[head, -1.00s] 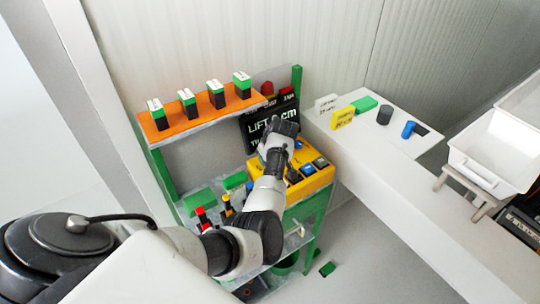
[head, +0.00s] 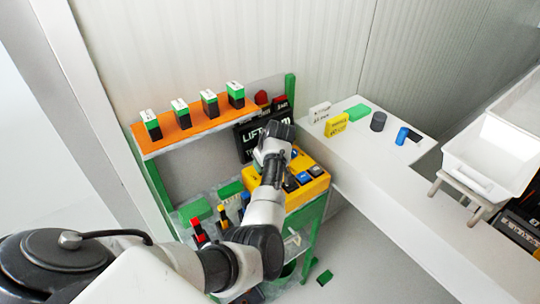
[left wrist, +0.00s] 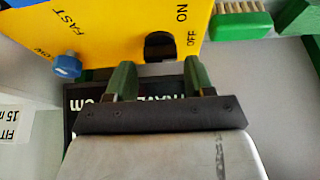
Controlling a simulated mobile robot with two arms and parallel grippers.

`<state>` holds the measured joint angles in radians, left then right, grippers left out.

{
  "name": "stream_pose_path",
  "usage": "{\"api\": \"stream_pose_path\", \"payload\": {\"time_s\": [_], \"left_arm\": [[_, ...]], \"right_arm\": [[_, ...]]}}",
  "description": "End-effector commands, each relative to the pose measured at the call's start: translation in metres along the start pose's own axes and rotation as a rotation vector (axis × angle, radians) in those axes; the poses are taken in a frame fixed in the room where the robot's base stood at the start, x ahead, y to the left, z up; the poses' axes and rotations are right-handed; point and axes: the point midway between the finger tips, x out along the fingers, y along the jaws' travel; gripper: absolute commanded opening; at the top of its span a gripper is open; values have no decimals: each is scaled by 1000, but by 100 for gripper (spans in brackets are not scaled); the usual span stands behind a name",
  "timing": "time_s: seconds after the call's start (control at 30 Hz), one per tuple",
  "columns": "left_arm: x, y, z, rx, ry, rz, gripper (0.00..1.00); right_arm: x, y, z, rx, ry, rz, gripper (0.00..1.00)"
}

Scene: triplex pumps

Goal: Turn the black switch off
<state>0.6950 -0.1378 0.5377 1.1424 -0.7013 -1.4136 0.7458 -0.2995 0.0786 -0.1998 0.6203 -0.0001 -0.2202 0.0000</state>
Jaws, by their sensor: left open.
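The black switch (left wrist: 159,46) sits in the yellow control box (left wrist: 120,30), beside the printed words ON and OFF. My left gripper (left wrist: 160,80) is open, with its two green fingertips close to the box's edge, one to each side of the switch. Nothing is between the fingers. I cannot tell whether the fingertips touch the box. In the head view the yellow control box (head: 313,187) stands on the green-framed stand, and my left arm and hand hide part of it, including the black switch. My right gripper is not in view.
A blue knob (left wrist: 67,66) sits on the box near the word FAST. A black display (head: 248,139) stands behind the box. An orange shelf (head: 185,132) holds several green and black blocks. A white table (head: 350,150) is to the right. A brush (left wrist: 240,22) lies beside the box.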

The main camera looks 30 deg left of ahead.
Motion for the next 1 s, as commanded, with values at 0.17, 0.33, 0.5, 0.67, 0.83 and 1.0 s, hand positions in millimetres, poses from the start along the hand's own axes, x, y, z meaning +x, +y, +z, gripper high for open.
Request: {"api": "stream_pose_path", "payload": {"time_s": [0.17, 0.33, 0.5, 0.67, 0.83, 1.0], "left_arm": [[-37, 1, 1, -1, 3, 4, 53], [-65, 1, 1, 0, 3, 3, 53], [-80, 1, 0, 1, 2, 2, 53], [-83, 0, 0, 1, 1, 1, 53], [-82, 1, 0, 1, 2, 1, 53], [-82, 1, 0, 1, 2, 1, 53]], "right_arm": [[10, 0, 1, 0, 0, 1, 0], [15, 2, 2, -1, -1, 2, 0], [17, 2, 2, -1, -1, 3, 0], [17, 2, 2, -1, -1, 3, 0], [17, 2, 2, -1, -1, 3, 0], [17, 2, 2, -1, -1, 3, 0]]}}
